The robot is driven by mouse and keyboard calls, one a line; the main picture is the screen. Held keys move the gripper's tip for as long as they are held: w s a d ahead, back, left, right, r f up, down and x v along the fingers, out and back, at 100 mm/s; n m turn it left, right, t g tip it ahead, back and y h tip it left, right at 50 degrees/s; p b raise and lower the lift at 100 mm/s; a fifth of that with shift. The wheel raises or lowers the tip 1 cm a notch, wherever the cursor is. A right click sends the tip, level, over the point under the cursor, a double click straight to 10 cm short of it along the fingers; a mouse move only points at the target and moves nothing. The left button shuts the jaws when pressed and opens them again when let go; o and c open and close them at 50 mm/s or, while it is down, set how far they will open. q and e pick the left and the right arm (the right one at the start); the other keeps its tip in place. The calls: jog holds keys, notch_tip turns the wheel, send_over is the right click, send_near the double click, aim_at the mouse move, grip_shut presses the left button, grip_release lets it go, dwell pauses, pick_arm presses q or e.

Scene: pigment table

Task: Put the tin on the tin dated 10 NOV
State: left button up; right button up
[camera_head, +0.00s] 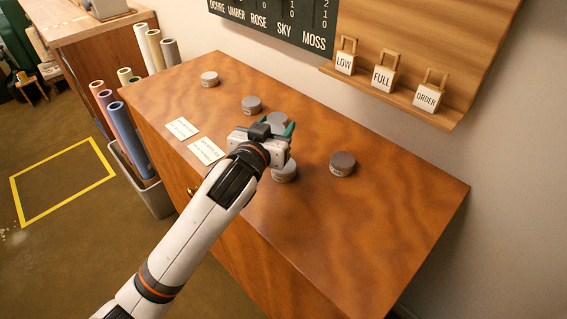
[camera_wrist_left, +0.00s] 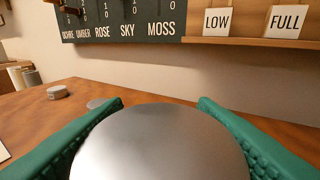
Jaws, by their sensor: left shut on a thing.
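My left gripper (camera_head: 279,129) is over the middle of the wooden table, its green fingers shut on a grey tin (camera_head: 277,120). In the left wrist view the held tin (camera_wrist_left: 160,145) fills the space between the fingers, its smooth lid showing. Other grey tins stand on the table: a far left tin (camera_head: 209,79), a tin left of the gripper (camera_head: 251,105), a tin just below the gripper (camera_head: 284,172) and a tin to the right (camera_head: 342,163). Small labels show on some, too small to read, so I cannot tell which is dated 10 NOV. My right gripper is out of view.
Two white cards (camera_head: 206,151) lie near the table's front left edge. A wall shelf (camera_head: 445,70) with labelled blocks and a dark board (camera_head: 280,22) are behind the table (camera_head: 400,200). The table's right part is clear. A bin of rolls (camera_head: 150,190) stands at left.

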pick_arm(q)
jog(key=shift+m+h, duration=0.4)
jog(key=shift+h, duration=0.2)
jog(key=d+f, duration=0.1)
jog(key=f, duration=0.4)
jog(key=w+d+f+b, duration=0.1)
jog(key=f, duration=0.2)
jog(key=shift+d+f, duration=0.1)
jog(key=shift+d, duration=0.2)
jog(key=o, duration=1)
jog(key=shift+f, duration=0.1)
jog(key=v, duration=1.2)
jog(key=shift+r, duration=0.35)
